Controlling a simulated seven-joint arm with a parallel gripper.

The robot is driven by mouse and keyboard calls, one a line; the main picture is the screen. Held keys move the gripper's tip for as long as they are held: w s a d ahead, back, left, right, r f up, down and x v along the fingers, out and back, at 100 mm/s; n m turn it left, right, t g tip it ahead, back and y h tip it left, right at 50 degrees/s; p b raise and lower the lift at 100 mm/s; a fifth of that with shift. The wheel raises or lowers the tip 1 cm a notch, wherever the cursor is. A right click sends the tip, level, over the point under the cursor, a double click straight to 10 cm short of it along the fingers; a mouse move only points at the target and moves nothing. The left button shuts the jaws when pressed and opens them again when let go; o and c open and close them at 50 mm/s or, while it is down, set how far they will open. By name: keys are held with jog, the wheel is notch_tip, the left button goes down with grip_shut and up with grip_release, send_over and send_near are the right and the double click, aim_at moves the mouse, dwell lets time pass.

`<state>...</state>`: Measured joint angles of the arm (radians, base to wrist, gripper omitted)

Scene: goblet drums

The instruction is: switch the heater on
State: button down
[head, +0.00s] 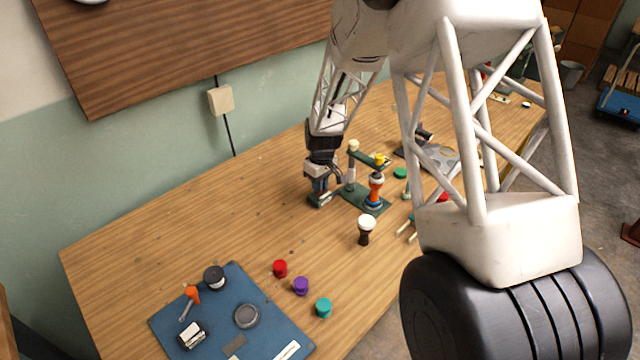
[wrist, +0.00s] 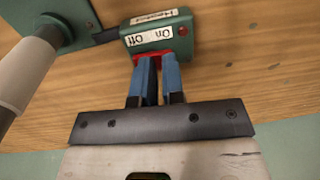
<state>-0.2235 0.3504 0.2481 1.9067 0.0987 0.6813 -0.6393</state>
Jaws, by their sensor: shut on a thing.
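The heater control is a small green box with upside-down labels "Heater", "On" and "Off", seen in the wrist view (wrist: 185,22). A red switch part (wrist: 139,57) shows on its near side, at my fingertips. My gripper's blue fingers (wrist: 158,62) are shut on this red switch, which they mostly hide. Whether the switch sits at on or off cannot be told. A small dark red spot (wrist: 182,32) is on the box beside "On". In the head view, my gripper (head: 320,190) is low over the table at the green box (head: 321,200).
A green stand (head: 358,197) with a post and an orange and blue drum (head: 375,190) is close to my gripper's right. A black and white goblet drum (head: 365,229) stands nearer. A blue mat (head: 260,292) with parts lies front left. The table's left middle is clear.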

jog(key=shift+s+f, duration=0.15)
jog(key=shift+s, duration=0.05)
notch_tip(320, 180, up, 14)
jog(key=w, duration=0.1)
jog(key=shift+d, duration=0.3)
dwell(0.5)
jog(key=shift+s+a+r, duration=0.3)
jog(key=shift+s+a, duration=0.05)
dwell(0.4)
jog(key=shift+f, duration=0.1)
dwell(0.4)
notch_tip(320, 180, down, 14)
jog(key=shift+s+a+r, duration=0.1)
dwell(0.7)
